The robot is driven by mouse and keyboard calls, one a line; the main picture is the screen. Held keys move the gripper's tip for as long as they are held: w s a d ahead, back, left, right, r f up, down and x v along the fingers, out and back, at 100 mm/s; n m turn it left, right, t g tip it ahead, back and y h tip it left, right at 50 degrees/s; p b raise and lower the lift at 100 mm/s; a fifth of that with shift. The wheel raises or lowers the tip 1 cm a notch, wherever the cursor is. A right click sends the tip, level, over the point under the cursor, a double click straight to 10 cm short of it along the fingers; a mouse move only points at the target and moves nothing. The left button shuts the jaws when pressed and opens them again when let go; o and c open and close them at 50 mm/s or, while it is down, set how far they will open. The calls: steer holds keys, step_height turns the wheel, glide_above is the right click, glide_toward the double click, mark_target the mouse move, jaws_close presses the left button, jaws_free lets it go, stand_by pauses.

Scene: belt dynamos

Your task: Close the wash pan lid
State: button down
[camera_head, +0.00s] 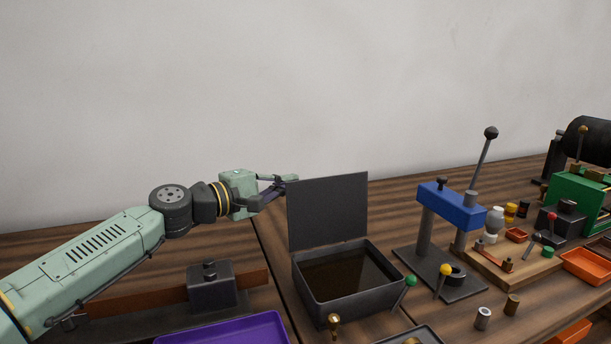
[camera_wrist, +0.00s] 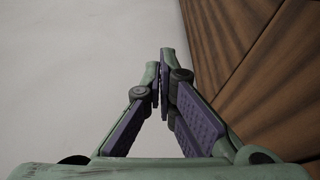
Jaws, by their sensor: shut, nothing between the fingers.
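The wash pan (camera_head: 345,287) is a dark grey rectangular box on the wooden bench, with brown liquid or a dark brown floor inside. Its lid (camera_head: 328,211) is a flat dark grey plate standing open, upright at the pan's back edge. My gripper (camera_head: 294,179) is at the lid's upper left corner, close to or behind its edge; I cannot tell whether it touches. In the wrist view the gripper's fingers (camera_wrist: 162,85) are closed together with nothing between them. The lid and pan do not show in the wrist view.
A blue press (camera_head: 451,205) with a tall lever stands right of the pan. A purple tray (camera_head: 225,331) and a dark block (camera_head: 211,287) lie to the left. The wall (camera_head: 250,80) is behind.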

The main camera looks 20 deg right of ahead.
mark_target(305, 184)
steer(key=s+d+p, duration=0.2)
steer(key=d, duration=0.1)
steer(key=shift+s+d+r+p, duration=0.2)
steer(key=shift+s+p, duration=0.1)
steer(key=shift+s, duration=0.1)
steer(key=shift+s+a+b, duration=0.1)
steer(key=shift+a+b, duration=0.1)
steer(key=shift+b, duration=0.2)
